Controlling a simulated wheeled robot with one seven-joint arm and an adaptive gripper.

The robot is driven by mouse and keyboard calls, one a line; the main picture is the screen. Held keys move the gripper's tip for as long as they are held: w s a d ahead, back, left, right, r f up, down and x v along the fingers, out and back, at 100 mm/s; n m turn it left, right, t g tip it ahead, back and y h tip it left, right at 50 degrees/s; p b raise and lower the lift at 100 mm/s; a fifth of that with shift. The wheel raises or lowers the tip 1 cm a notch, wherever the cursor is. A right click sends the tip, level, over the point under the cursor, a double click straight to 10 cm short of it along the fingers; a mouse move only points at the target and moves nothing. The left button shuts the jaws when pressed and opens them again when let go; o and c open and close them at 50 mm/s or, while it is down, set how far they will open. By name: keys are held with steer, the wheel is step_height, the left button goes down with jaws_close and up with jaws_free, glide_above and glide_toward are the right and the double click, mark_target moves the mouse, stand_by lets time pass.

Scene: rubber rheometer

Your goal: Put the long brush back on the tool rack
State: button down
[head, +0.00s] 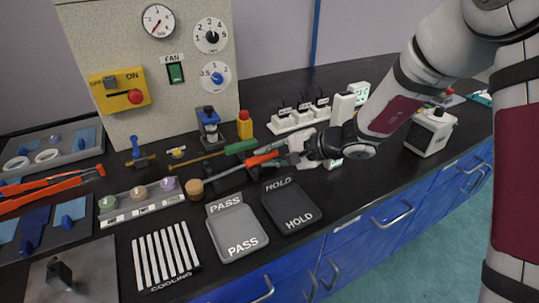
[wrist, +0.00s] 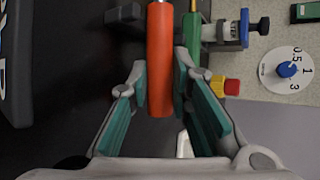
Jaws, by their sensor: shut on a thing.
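My gripper (head: 283,156) is shut on the orange handle of a brush (head: 262,160) above the dark bench. The brush's grey shaft runs left to a round tan head (head: 194,188). In the wrist view, the orange handle (wrist: 160,60) stands between the teal pads of my gripper (wrist: 162,82). A green-handled tool (head: 240,147) with a thin brass-coloured shaft lies just behind the brush; its green handle (wrist: 187,65) is close to the right finger in the wrist view. I cannot clearly make out the tool rack; dark supports near the shafts are partly hidden.
The PASS tray (head: 238,236) and HOLD tray (head: 293,207) lie in front of the brush. A strip with several coloured pots (head: 140,200) is left of its head. Behind stand a blue-topped device (head: 209,125), a red-and-yellow button (head: 245,124) and the control panel (head: 150,65).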

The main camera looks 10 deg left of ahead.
steer(key=c, duration=1.4)
jaws_free()
steer(key=o, duration=1)
steer(key=shift+f, duration=0.1)
steer(key=v, duration=1.2)
steer(key=shift+r, duration=0.2)
steer(key=shift+a, duration=0.1)
